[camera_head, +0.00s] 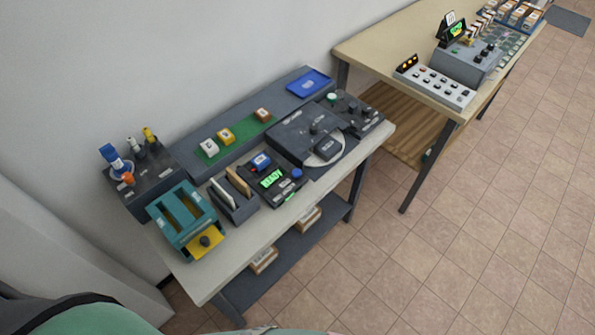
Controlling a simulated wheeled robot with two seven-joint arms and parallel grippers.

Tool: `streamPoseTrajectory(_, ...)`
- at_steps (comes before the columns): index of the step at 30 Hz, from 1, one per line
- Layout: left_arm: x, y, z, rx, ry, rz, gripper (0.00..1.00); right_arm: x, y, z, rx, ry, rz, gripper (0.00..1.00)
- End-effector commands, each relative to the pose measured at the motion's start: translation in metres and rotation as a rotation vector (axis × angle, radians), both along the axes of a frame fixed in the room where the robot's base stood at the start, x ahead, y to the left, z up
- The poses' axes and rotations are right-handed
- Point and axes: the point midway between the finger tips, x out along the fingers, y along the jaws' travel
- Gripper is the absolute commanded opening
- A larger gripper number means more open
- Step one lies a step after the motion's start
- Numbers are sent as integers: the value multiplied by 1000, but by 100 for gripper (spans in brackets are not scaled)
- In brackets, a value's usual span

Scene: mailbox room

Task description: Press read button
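A dark device with a lit green display (271,179) reading "READY" stands on the near table, at the middle left of the head view. A round blue button (297,173) sits at its right side, and a blue piece (261,161) is on its back part. The labels around the button are too small to read, so I cannot tell which control is the read button. Neither of my grippers is in view.
The near table (215,283) also bears a teal frame with a yellow plate (205,243), a card holder (233,205), a dark machine with a round plate (326,151) and a blue tray (309,83). A second table (378,49) with a button panel (435,85) stands behind right. Tiled floor (450,240) is clear.

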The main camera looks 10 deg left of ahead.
Motion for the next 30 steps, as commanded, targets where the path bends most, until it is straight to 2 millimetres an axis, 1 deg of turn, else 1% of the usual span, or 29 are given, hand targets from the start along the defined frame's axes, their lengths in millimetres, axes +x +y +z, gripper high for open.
streamPoseTrajectory(18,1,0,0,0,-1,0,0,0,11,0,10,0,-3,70)
streamPoseTrajectory(25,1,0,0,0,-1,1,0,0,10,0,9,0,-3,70)
streamPoseTrajectory(30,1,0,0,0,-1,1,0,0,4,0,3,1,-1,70)
